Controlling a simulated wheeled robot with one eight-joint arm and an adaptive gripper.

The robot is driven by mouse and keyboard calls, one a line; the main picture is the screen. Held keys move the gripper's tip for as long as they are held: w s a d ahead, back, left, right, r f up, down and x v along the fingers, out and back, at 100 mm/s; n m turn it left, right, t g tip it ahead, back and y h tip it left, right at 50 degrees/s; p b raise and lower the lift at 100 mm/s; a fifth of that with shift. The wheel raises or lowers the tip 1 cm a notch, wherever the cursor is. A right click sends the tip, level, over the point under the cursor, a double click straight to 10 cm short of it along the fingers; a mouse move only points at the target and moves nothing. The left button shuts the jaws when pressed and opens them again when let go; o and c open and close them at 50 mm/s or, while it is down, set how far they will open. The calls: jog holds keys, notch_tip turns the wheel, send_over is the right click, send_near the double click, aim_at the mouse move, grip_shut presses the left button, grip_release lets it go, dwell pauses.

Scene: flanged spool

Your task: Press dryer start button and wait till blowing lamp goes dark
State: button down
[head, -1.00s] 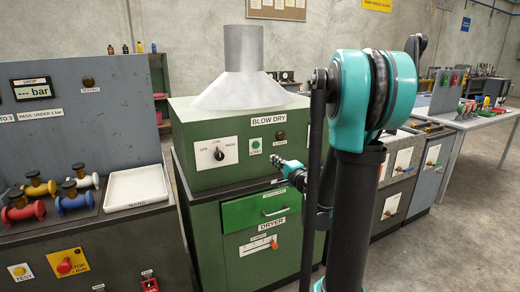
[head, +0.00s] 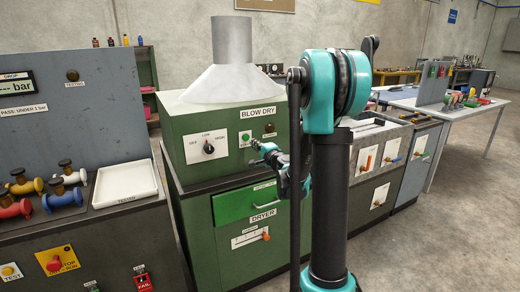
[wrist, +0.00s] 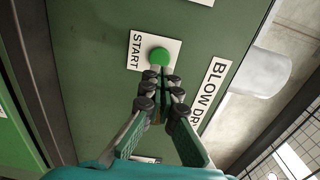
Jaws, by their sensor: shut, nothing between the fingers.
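The green start button (head: 245,135) sits on a white plate on the front of the green dryer (head: 182,137), under the BLOW DRY sign. In the wrist view the button (wrist: 159,56) is straight ahead of my gripper (wrist: 163,75). My gripper (head: 256,145) is shut and empty, its fingertips at the button's near edge; I cannot tell whether they touch it. A small round lamp (head: 269,128) right of the button looks dark brown, unlit; its small label is not readable.
A dial (head: 208,147) marked OFF, LOW and HIGH is left of the button. A green drawer (head: 232,207) and an orange-handled slider (head: 265,235) are below. A white tray (head: 125,184) and several coloured valves (head: 65,175) lie on the left bench. Open floor is at right.

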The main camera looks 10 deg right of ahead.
aim_at(247, 138)
jog(key=shift+x, duration=2.2)
